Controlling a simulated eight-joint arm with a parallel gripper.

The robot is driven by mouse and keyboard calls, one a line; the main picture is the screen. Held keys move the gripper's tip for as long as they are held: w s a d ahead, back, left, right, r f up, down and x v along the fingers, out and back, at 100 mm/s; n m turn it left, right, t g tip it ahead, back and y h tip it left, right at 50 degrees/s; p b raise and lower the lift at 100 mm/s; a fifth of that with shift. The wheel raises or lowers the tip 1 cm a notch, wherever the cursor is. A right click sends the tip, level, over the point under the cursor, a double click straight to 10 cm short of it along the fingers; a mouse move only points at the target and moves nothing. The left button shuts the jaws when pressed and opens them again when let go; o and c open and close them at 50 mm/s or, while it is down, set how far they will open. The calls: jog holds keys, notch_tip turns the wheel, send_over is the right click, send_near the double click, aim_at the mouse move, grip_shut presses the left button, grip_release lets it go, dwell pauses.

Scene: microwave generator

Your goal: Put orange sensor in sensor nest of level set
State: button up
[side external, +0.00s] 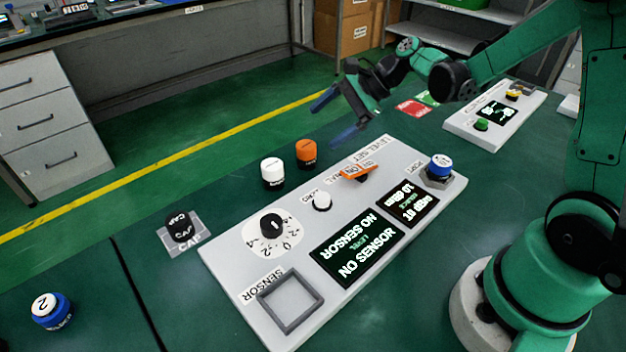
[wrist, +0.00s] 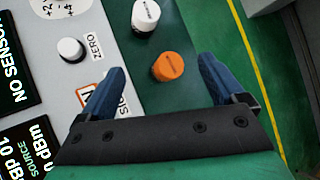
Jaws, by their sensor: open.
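The orange sensor (side external: 306,153) is an upright orange cylinder with a dark-marked top. It stands on the green table just behind the panel's far edge, beside a white cylinder (side external: 272,173). The level set is a light grey panel (side external: 225,262) whose screen (side external: 357,247) reads NO SENSOR. Its sensor nest (side external: 290,300) is an empty square frame at the near left end, labelled SENSOR. My gripper (side external: 335,120) is open and empty, raised above the table behind the panel. In the wrist view the orange sensor (wrist: 168,67) shows beyond and between the blue fingers (wrist: 160,92), apart from them.
The panel carries a black dial (side external: 271,224), a white zero knob (side external: 321,201), an orange switch (side external: 358,173) and a blue-topped part (side external: 438,167) at its right. A black cap (side external: 180,228) and a blue part (side external: 50,309) stand left. Another panel (side external: 495,120) lies at the back right.

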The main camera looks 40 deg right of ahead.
aim_at(308, 145)
jog(key=d+f+m+y, duration=0.1)
jog(key=w+d+f+m+y, duration=0.1)
jog(key=m, duration=0.1)
jog(key=d+f+m+t, duration=0.1)
jog(key=m, duration=0.1)
jog(key=shift+w+f+y, duration=0.2)
jog(key=shift+f+y, duration=0.15)
jog(key=shift+y, duration=0.05)
jog(key=shift+a+f+m, duration=0.1)
jog(key=shift+f+m, duration=0.1)
jog(key=shift+m, duration=0.2)
jog(key=shift+x, duration=2.7)
grip_shut()
jog(key=shift+r, duration=0.15)
